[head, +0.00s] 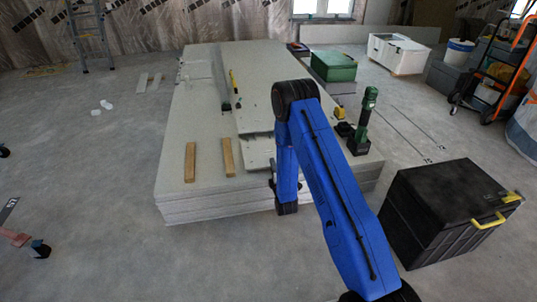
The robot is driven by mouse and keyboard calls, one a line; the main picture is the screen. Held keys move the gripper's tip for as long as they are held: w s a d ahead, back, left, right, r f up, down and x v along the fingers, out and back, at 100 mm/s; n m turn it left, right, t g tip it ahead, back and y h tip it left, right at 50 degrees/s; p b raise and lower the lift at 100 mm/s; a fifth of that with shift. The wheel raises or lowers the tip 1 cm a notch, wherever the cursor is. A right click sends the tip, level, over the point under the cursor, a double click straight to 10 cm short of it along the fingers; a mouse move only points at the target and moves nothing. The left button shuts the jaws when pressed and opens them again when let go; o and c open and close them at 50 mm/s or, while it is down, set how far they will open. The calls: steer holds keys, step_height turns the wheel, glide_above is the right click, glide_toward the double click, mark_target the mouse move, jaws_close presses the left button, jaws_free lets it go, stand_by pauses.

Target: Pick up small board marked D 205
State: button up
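A large stack of pale grey panels (200,140) lies on the floor in the middle of the head view. Small pale boards (257,151) lie on it, partly behind my blue arm. No marking such as D 205 is readable on any board at this size. The end of my arm (287,207) hangs down at the near edge of the stack, by the small boards. My gripper's fingers cannot be made out, and I see nothing clearly held. Whether it touches a board cannot be told.
Two wooden battens (190,162), a yellow-handled tool (234,83) and a green power tool (364,118) lie or stand on the stack. A black crate (440,210) with yellow handles stands right. A green box (333,66) is behind. The left floor is mostly clear.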

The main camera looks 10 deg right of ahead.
mark_target(269, 153)
steer(key=shift+w+a, duration=0.15)
steer(key=shift+w, duration=1.6)
jaws_close()
